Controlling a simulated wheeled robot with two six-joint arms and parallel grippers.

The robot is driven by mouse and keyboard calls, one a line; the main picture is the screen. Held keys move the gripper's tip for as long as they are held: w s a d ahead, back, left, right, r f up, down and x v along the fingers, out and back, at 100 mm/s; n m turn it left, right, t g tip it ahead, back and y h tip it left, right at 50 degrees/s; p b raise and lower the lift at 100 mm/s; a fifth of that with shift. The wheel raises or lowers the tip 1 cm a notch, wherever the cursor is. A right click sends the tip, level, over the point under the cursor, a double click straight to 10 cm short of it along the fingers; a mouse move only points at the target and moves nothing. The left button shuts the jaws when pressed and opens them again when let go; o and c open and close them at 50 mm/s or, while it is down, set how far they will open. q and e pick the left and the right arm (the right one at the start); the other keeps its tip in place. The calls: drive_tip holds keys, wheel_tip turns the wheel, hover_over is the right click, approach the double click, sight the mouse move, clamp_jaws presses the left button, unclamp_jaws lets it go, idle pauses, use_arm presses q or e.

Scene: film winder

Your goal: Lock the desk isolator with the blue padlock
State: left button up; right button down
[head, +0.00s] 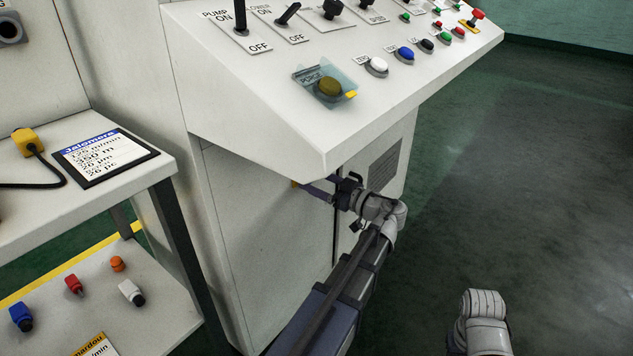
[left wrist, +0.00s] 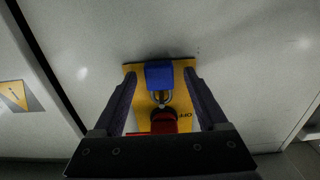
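The blue padlock (left wrist: 159,75) is at the yellow isolator plate (left wrist: 183,82) in the left wrist view. Its metal shackle points toward the red isolator handle (left wrist: 164,121); I cannot tell whether it is closed through it. My left gripper (left wrist: 159,76) is open, with a finger on each side of the padlock and visible gaps between. In the head view, my left gripper (head: 318,190) reaches under the desk overhang, where only a yellow sliver of the plate (head: 295,184) shows and the padlock is hidden. My right gripper is out of view.
The control desk (head: 270,110) with switches and buttons overhangs my left arm. At left, a lower shelf (head: 105,320) holds several small coloured items. A framed sign (head: 105,156) lies on the table above it. The green floor at right is clear.

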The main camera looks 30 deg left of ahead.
use_arm(q)
drive_tip(key=d, duration=0.7)
drive_tip(key=shift+s+d, duration=0.3)
drive_tip(key=shift+d, duration=0.1)
idle(1.8)
